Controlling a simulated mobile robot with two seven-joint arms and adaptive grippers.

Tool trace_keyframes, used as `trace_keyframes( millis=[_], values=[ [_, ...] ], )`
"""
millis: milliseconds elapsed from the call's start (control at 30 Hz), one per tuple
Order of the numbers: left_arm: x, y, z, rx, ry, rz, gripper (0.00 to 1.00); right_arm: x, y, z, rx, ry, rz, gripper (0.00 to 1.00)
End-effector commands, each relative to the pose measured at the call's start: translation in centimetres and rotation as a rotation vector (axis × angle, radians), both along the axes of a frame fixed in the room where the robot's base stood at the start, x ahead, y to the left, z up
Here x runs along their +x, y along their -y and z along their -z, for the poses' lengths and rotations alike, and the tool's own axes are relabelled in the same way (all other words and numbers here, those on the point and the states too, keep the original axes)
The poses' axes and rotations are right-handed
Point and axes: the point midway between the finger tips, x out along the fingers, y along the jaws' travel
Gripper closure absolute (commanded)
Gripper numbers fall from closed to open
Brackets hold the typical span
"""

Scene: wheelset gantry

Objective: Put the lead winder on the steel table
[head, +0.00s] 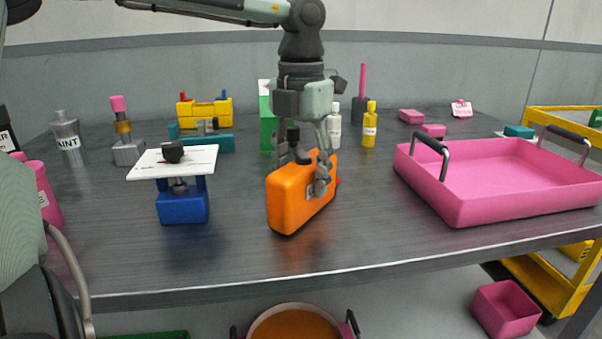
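An orange block-shaped thing (289,205) with a black underside and a dark top part, which I take for the lead winder, is upright at the middle of the grey steel table (400,235). It appears to rest on the tabletop. My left gripper (303,172) points down over it from above. One finger lies along its right face and the other is behind its top left edge, partly hidden. The fingers straddle it, but I cannot tell whether they press on it. My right gripper is out of view.
A pink tray (462,210) with grey handles stands to the right. A blue stand (182,207) with a white plate is at the left. Bottles, including a yellow one (369,130), stand behind.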

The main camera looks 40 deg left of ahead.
Motion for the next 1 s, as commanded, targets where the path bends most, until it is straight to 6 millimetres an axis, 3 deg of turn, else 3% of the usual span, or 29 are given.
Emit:
trace_keyframes(
  millis=[367,433,800,1000],
  values=[
    [0.0,0.0,-0.3,0.0,0.0,0.0,0.37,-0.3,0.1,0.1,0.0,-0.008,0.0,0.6],
    [0.0,0.0,-0.7,0.001,0.002,0.0,0.37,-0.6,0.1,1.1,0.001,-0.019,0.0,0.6],
    [0.1,0.0,-8.4,0.003,0.003,-0.001,0.37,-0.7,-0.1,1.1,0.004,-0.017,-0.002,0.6],
    [0.0,0.1,-11.4,0.001,0.001,0.0,0.37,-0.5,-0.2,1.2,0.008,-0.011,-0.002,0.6]
  ],
)
